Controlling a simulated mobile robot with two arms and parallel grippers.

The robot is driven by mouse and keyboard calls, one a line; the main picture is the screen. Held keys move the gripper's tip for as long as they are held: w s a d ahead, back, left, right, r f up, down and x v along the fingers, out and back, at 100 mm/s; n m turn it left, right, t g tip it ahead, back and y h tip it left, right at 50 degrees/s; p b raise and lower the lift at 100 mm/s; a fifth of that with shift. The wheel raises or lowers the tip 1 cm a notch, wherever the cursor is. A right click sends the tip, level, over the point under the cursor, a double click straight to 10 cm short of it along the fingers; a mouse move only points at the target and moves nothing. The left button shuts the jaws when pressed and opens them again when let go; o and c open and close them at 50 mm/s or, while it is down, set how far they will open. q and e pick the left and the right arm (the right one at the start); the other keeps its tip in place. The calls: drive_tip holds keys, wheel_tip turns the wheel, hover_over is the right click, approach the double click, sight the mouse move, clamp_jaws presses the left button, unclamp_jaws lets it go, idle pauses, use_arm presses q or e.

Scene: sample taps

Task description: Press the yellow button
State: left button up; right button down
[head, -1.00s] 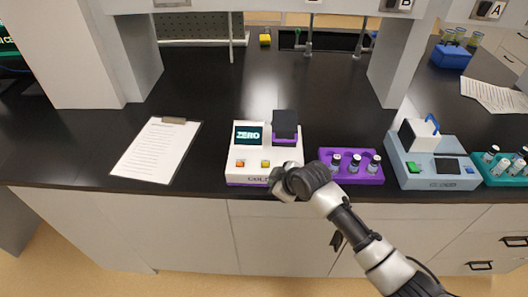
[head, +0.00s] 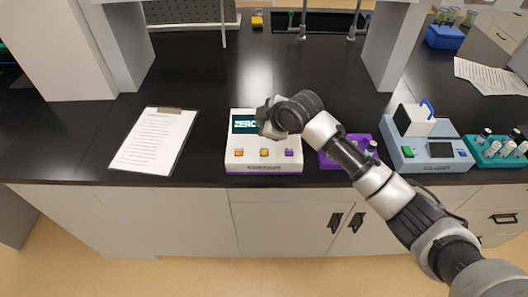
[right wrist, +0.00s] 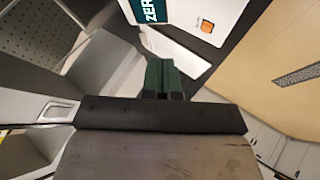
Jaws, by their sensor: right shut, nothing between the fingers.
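The yellow button (head: 264,152) is the middle one of three on the sloped front of a white device (head: 238,167). An orange button (head: 239,153) is left of it and a purple button (head: 289,153) right of it. My right gripper (head: 264,117) is shut and empty, above the device near its screen, beyond the yellow button in the picture and apart from it. It hides the device's back right part. In the right wrist view the shut fingers (right wrist: 163,77) show, with the orange button (right wrist: 207,27) beyond; the yellow button is out of that view. My left gripper is not in view.
The device's screen (head: 244,124) reads ZERO. A clipboard (head: 153,140) lies to the left. A purple vial rack (head: 329,161), partly behind my right arm, a blue-grey device (head: 430,150) and a teal rack (head: 488,157) stand to the right. The bench behind is mostly clear.

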drive_tip(key=b, duration=0.6)
hover_over(263, 154)
wheel_tip(263, 154, down, 6)
drive_tip(key=shift+f, duration=0.15)
wheel_tip(263, 154, down, 2)
drive_tip(key=shift+f+b, duration=0.1)
drive_tip(key=shift+b, duration=0.45)
drive_tip(key=shift+f, duration=0.2)
idle(0.9)
drive_tip(key=shift+f, duration=0.25)
drive_tip(key=shift+f, duration=0.4)
idle(0.8)
drive_tip(key=shift+r+p, duration=0.8)
drive_tip(key=shift+r, duration=0.1)
